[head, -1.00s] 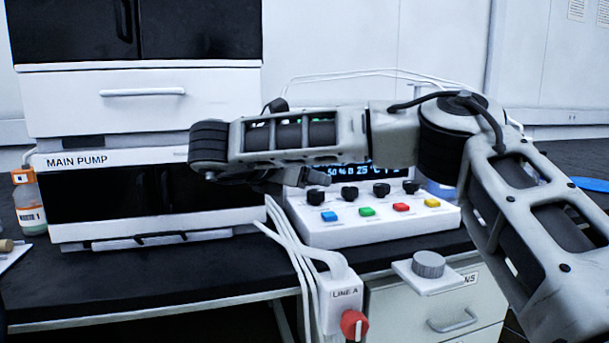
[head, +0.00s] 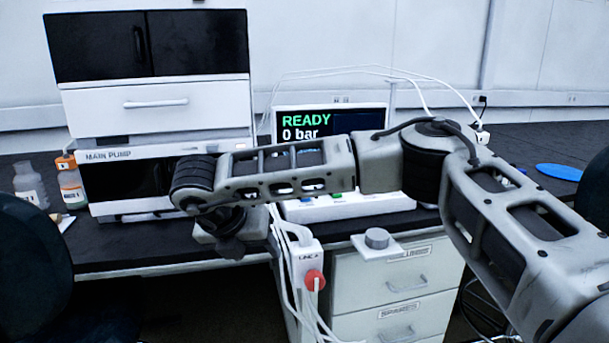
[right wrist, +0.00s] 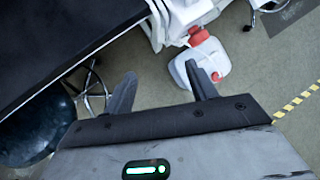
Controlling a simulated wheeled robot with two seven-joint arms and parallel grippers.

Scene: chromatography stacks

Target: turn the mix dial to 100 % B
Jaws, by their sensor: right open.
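The white control panel (head: 385,203) stands on the bench right of the main pump. Its display (head: 300,128) reads READY, 0 bar. My right forearm crosses in front and hides the panel's black knobs, with only some coloured buttons showing below it. A grey round knob (head: 376,238) sits on a white plate at the bench's front edge; no label shows which knob is the mix dial. My right gripper (head: 230,246) points down left of the panel, apart from both. In the right wrist view my right gripper (right wrist: 161,88) is open and empty. My left gripper is out of view.
The LINE A box with a red knob (head: 314,281) and white tubes hangs at the bench front. Bottles (head: 70,188) stand left of the main pump (head: 120,182). A dark chair (head: 30,265) is at left. A white canister (right wrist: 205,62) stands on the floor.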

